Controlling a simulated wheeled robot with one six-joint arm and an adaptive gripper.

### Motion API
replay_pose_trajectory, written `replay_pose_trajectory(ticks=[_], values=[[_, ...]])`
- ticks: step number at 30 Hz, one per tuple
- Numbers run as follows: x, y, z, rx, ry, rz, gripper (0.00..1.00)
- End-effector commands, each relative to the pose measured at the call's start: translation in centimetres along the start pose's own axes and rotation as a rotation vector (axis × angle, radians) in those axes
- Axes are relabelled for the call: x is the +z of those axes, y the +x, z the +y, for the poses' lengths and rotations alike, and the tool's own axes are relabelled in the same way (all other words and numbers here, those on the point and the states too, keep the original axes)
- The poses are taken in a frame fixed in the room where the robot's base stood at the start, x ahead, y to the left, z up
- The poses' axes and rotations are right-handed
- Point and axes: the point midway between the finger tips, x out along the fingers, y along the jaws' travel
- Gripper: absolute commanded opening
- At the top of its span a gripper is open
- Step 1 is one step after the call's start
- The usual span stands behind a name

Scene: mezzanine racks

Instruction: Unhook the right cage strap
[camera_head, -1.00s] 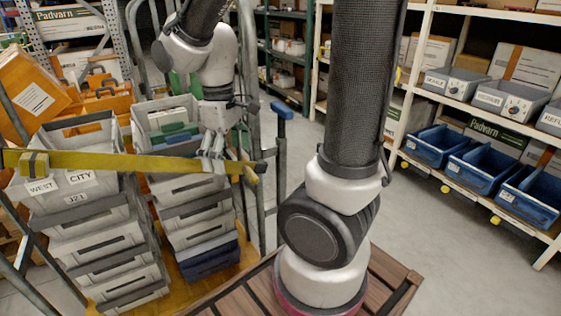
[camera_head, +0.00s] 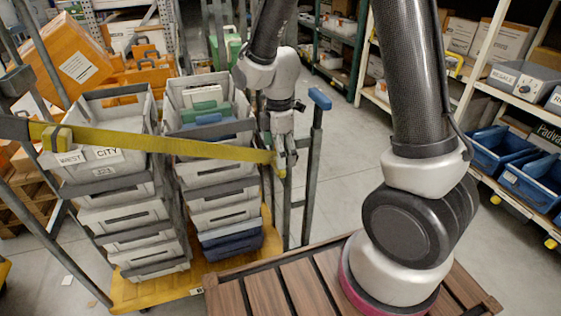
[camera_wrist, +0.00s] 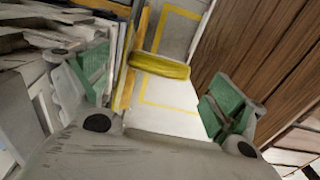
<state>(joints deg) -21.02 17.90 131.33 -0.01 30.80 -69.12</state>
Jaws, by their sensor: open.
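My gripper (camera_head: 281,160) is at that right end in the head view, pointing down. In the wrist view, my gripper (camera_wrist: 160,88) is open, with green-padded fingers spread to either side. A short yellow band, apparently the strap (camera_wrist: 160,65), shows between them. I cannot tell whether the fingers touch it. The hook itself is not clear in either view.
Labelled grey crates (camera_head: 92,170) and a second stack (camera_head: 222,190) stand close behind the strap on the yellow trolley base (camera_head: 150,290). A blue-topped post (camera_head: 318,100) stands just right of my gripper. Open floor (camera_head: 345,150) lies beyond. Shelves with blue bins (camera_head: 495,145) stand at right.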

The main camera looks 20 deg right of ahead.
Motion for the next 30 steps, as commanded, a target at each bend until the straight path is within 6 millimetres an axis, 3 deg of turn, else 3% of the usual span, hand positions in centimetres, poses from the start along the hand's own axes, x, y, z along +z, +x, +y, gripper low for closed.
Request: replay_pose_trajectory(ticks=[7, 17, 26, 30], values=[[0.0, 3.3, -0.1, -0.002, 0.002, -0.001, 0.95], [0.0, 3.7, 0.0, 0.001, 0.002, 0.000, 0.95], [0.0, 3.7, -0.1, -0.002, 0.003, -0.001, 0.40], [0.0, 3.9, -0.2, -0.006, 0.003, 0.000, 0.36]])
